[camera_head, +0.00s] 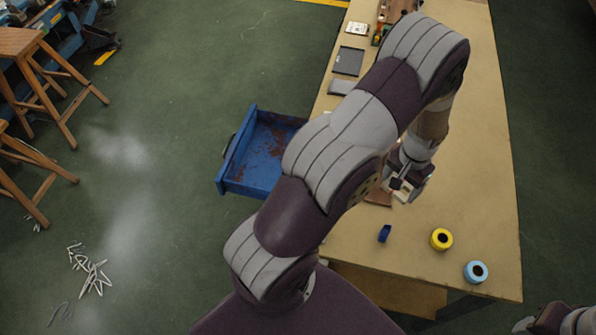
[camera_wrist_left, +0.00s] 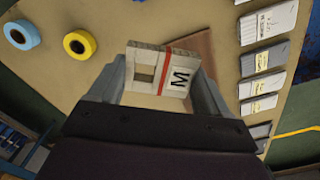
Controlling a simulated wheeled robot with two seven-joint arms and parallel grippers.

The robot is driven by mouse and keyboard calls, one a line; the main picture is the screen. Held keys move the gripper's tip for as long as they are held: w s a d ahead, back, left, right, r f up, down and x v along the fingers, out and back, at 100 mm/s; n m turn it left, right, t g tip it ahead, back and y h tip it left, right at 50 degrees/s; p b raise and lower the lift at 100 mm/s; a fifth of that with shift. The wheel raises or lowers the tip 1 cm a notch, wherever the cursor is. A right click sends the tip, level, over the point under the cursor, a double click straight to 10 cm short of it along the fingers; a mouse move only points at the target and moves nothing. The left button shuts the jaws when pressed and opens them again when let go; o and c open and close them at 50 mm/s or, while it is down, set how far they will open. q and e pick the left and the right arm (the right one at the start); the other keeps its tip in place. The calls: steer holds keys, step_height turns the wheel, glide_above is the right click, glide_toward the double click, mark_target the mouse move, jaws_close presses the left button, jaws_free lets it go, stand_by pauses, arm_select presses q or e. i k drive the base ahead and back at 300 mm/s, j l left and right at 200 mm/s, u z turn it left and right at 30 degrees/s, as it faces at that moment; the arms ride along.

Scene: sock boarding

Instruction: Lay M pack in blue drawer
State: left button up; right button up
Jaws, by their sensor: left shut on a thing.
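The M pack (camera_wrist_left: 150,72) is a pale block with a red band and a black M on its label. My left gripper (camera_wrist_left: 161,74) is shut on it, with one finger at each end. In the head view my left gripper (camera_head: 399,188) is over the table, with the pack partly hidden by the hand. The blue drawer (camera_head: 250,171) stands pulled out at the table's left side, left of the gripper. Its inside shows rusty patches and no pack in the visible part; my arm covers its right part. My right arm shows only at the bottom right corner, its jaws unclear.
A yellow roll (camera_head: 441,239), a light blue roll (camera_head: 476,272) and a small dark blue item (camera_head: 384,233) stand on the near table (camera_head: 470,170). Several labelled packs (camera_wrist_left: 263,57) lie in a row. A brown board (camera_wrist_left: 205,48) lies below the held pack.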

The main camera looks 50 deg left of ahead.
mark_target(266, 158)
steer(key=k+j+z, duration=0.15)
steer(key=k+j, duration=0.3)
steer(key=k+j+z, duration=0.2)
steer(key=k+j, duration=0.2)
steer(key=k, duration=0.15)
steer(key=i+j, duration=0.1)
steer(key=j, duration=0.45)
steer(key=i+j+z, duration=0.15)
steer(key=j, duration=0.9)
steer(key=z, duration=0.05)
